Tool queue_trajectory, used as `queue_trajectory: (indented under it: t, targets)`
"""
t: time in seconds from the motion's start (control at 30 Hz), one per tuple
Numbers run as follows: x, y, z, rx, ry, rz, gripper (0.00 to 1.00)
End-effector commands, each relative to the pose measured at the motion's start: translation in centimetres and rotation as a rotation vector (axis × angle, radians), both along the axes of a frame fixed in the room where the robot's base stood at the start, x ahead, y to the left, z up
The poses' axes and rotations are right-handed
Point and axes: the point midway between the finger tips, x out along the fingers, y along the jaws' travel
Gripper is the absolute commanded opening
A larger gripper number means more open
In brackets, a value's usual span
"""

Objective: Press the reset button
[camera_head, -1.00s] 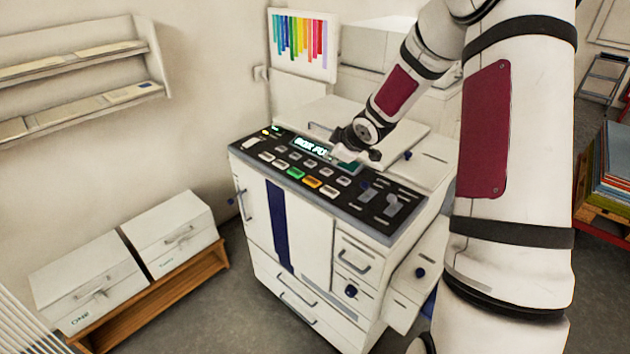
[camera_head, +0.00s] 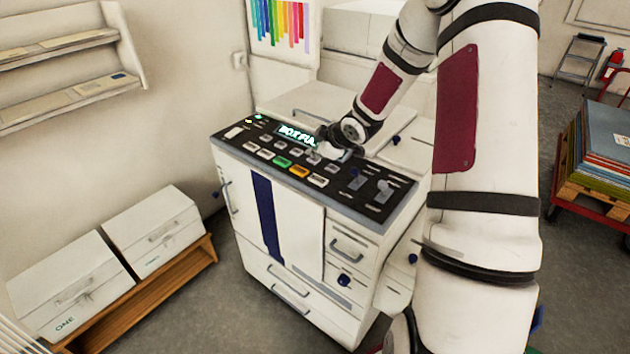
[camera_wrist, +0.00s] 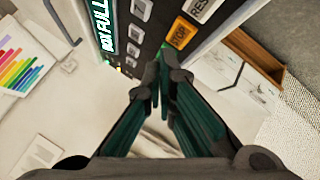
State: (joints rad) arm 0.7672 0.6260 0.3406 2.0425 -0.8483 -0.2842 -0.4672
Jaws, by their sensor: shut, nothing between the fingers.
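The control machine has a dark sloped panel (camera_head: 228,134) with a lit display reading "BOX FULL" (camera_wrist: 104,30), partly hidden in the head view. A white button whose visible letters read "RES" (camera_wrist: 201,8) is cut off at the wrist view's top edge. In the head view the white button right of the orange one (camera_head: 317,180) appears to be this button. The orange button (camera_wrist: 180,33) reads "STOP" in part. My gripper (camera_wrist: 158,80) is shut and empty. In the head view my gripper (camera_head: 330,148) is over the panel's back, by the display, apart from the white button.
Grey switches (camera_head: 384,190) stand on the panel's right end. Small white keys (camera_head: 296,149) lie between the display and the front button row. Two white boxes (camera_head: 150,232) sit on a low wooden bench at left. A stack of boards (camera_head: 598,145) stands at right.

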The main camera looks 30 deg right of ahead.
Motion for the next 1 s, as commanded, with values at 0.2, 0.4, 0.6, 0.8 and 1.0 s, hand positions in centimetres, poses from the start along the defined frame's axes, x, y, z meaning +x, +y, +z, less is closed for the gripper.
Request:
queue_trajectory:
  t: [0.2,0.4,0.6,0.8,1.0]
  targets:
    - [0.3,0.0,-2.9,0.001,0.001,-0.002,0.00]
    - [0.2,0.0,-5.0,-0.001,0.001,-0.001,0.00]
    - [0.1,0.0,-6.0,0.000,-0.001,-0.001,0.00]
    - [0.0,-0.1,-6.1,-0.001,0.000,-0.001,0.00]
    - [0.0,0.0,-6.1,0.000,-0.001,-0.001,0.00]
